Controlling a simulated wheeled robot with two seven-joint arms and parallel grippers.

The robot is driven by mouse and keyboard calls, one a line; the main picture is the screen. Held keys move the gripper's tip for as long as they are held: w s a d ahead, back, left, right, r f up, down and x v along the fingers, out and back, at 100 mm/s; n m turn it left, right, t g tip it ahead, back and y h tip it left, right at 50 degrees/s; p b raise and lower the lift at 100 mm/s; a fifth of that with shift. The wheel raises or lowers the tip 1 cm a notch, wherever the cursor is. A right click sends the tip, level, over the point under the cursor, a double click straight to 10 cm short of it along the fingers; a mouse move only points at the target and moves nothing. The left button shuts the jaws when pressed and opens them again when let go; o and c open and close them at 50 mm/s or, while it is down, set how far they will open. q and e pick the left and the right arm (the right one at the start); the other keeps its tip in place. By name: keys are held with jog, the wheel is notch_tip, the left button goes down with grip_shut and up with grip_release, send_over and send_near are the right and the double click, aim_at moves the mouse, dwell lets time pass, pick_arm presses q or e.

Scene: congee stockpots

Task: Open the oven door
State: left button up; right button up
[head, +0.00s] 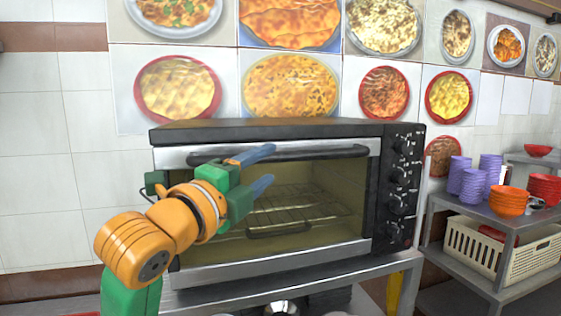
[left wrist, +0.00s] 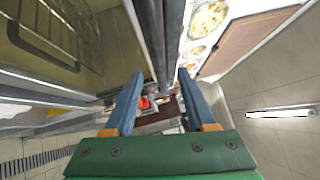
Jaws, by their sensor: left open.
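The oven (head: 300,131) is a black and silver box on a metal stand. Its glass door (head: 335,205) is shut and upright, with a wire rack showing through it. The dark door handle (head: 330,153) runs across the top of the door. My left gripper (head: 266,165) is open in front of the upper door, with blue fingers one above the other at about handle height. In the left wrist view, the handle (left wrist: 149,35) runs in line with the gap between the open fingers (left wrist: 160,76). I cannot tell whether they touch it. My right gripper is out of view.
A control panel with knobs (head: 400,190) is at the oven's right. Further right, a metal shelf (head: 465,205) holds purple cups (head: 472,183), orange bowls (head: 509,201) and a cream basket (head: 500,248). A tiled wall with food pictures stands behind.

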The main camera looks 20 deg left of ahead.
aim_at(274, 159)
pick_arm(q)
jog(key=p+x, duration=0.3)
jog(key=x, duration=0.3)
jog(key=shift+w+f, duration=0.15)
jog(key=shift+w, duration=0.05)
jog(key=shift+s, duration=0.1)
jog(key=shift+c, duration=0.3)
jog(key=shift+s+a, duration=0.15)
jog(key=shift+a, duration=0.05)
jog(key=c, duration=0.3)
jog(key=shift+a, duration=0.1)
grip_shut()
jog(key=shift+s, duration=0.1)
